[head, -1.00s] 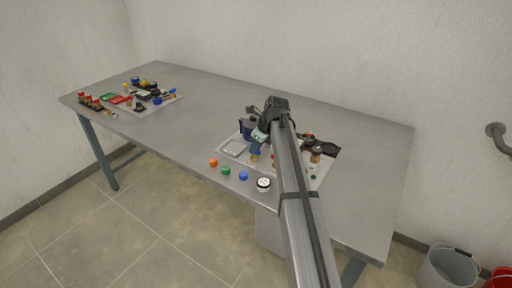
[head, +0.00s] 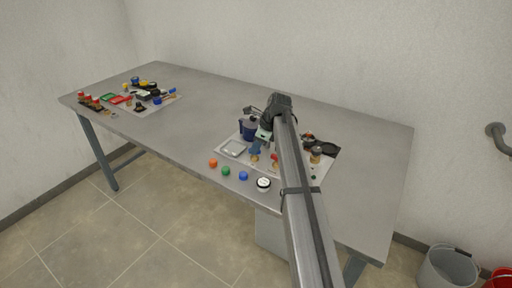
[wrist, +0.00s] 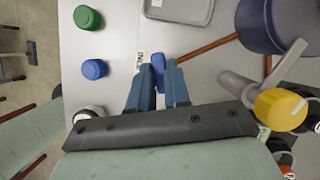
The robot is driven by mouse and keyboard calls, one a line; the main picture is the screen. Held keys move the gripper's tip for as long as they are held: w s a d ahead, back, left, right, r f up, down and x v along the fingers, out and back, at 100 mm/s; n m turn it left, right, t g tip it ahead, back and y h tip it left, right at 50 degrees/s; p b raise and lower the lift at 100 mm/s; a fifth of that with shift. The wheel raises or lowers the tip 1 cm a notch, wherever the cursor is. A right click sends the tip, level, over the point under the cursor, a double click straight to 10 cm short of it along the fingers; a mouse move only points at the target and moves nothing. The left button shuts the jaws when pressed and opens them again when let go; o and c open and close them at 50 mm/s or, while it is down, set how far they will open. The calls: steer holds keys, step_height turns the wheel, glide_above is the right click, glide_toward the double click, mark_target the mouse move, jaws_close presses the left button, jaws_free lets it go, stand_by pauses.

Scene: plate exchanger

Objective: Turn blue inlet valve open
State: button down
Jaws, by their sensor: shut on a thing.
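The blue inlet valve's handle (wrist: 158,63) shows as a small blue piece between the fingertips in the wrist view. My gripper (wrist: 157,79) is shut on it, with one blue-grey finger on each side. A copper-coloured pipe (wrist: 208,47) runs right from beside the handle. In the head view my gripper (head: 256,149) is low over the right-hand board, just right of a grey tray. The valve's body and how far the handle is turned cannot be made out.
A dark blue tank (wrist: 268,28) and a yellow knob (wrist: 280,109) stand close on the right. Orange (head: 213,163), green (head: 226,171) and blue (head: 243,175) caps and a round gauge (head: 264,184) line the table's front.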

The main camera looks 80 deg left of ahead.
steer(key=n, duration=0.2)
steer(key=n+h, duration=0.1)
steer(key=shift+w+a+n, duration=0.1)
steer(key=shift+a+n, duration=0.1)
steer(key=shift+n, duration=0.2)
steer(key=n+h, duration=0.1)
steer(key=n, duration=0.2)
steer(key=shift+a+n+h, duration=0.1)
steer(key=shift+n+h, duration=0.2)
steer(key=shift+h, duration=0.1)
steer(key=n+h, duration=0.1)
steer(key=n, duration=0.2)
steer(key=shift+n+t+h, duration=0.4)
steer(key=shift+n+h, duration=0.3)
steer(key=shift+n, duration=1.1)
steer(key=c, duration=1.1)
jaws_free()
